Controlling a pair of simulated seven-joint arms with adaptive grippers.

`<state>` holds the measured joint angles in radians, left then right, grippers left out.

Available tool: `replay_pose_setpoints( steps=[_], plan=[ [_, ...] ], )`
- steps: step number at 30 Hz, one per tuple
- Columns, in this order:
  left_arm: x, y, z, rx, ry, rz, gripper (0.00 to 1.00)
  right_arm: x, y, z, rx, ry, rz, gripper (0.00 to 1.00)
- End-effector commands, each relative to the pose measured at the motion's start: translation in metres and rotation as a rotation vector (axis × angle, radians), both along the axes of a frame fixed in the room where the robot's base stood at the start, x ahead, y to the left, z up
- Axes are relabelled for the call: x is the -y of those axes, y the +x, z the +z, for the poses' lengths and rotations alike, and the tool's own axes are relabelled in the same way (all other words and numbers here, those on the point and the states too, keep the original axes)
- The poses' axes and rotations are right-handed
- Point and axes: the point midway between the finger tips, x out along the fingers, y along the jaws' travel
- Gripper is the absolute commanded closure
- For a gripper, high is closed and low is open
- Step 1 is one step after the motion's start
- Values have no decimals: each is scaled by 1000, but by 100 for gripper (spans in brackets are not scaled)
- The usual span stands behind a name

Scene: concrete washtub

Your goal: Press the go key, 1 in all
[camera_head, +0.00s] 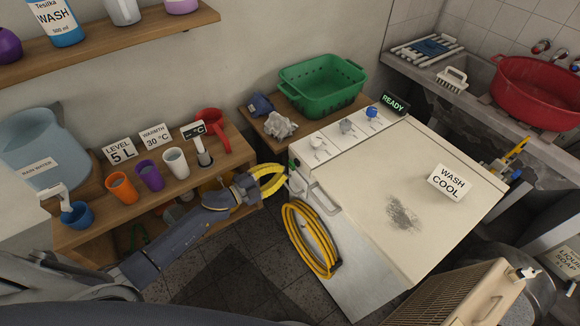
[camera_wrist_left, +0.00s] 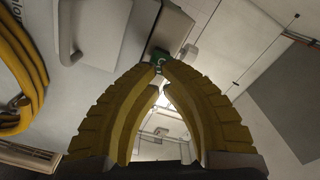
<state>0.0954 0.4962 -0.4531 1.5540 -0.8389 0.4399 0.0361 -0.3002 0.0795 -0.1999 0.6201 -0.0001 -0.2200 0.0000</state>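In the head view a green spot (camera_head: 297,162) shows at the machine's left front corner. My left gripper (camera_head: 286,179) has yellow fingers that bow outward and come together at the tips. In the left wrist view its tips (camera_wrist_left: 163,66) overlap the lower edge of the key; I cannot tell whether they touch it. Nothing is held between them. The display (camera_head: 394,103) reads READY. My right gripper is not in view.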

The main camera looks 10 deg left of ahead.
Motion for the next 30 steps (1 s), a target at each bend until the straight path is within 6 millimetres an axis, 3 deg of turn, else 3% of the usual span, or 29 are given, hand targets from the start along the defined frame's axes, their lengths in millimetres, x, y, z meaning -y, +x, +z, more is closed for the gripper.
replay_pose_setpoints(
  steps=[30],
  plan=[
    [21,22,0,0,-1,1,100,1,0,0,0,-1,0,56]
  ],
)
